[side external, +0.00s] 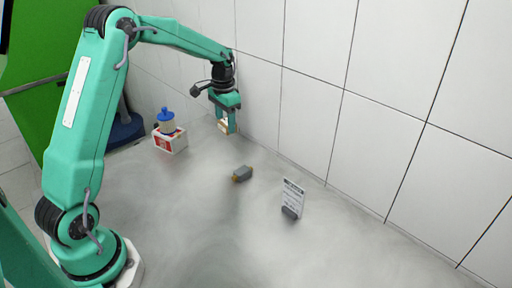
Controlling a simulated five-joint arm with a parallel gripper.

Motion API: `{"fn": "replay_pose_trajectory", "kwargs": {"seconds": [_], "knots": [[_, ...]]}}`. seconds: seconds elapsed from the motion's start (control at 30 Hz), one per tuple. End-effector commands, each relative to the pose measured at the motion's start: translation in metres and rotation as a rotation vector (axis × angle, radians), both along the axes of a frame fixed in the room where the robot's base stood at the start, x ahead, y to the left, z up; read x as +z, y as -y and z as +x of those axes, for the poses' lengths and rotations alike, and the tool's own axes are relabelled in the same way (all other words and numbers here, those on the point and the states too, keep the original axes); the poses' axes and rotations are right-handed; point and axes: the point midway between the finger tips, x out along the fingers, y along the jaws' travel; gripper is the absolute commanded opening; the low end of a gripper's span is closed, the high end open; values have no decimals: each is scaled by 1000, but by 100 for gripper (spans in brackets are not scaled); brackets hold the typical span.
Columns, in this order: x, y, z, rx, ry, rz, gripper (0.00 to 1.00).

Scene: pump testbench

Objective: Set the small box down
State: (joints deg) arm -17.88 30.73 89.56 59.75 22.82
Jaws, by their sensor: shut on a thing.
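My gripper (226,122) is at the far part of the grey worktop, close to the tiled wall, with its fingers pointing down. It is shut on a small light-coloured box (224,124), partly hidden by the fingers. The box appears to be just above or at the worktop (190,215); I cannot tell whether it touches.
A white and red box (171,143) with a blue-topped bottle (166,122) stands left of my gripper. A small grey and yellow object (242,174) lies nearer the front. A small sign (292,199) stands to the right. The front of the worktop is clear.

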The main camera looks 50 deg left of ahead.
Motion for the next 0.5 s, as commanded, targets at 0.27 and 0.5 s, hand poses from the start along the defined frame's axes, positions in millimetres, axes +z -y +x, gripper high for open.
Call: {"fn": "replay_pose_trajectory", "kwargs": {"seconds": [0.27,0.5], "knots": [[5,-19,-34,18,1,0,27],[10,-40,-90,40,2,1,27]]}}
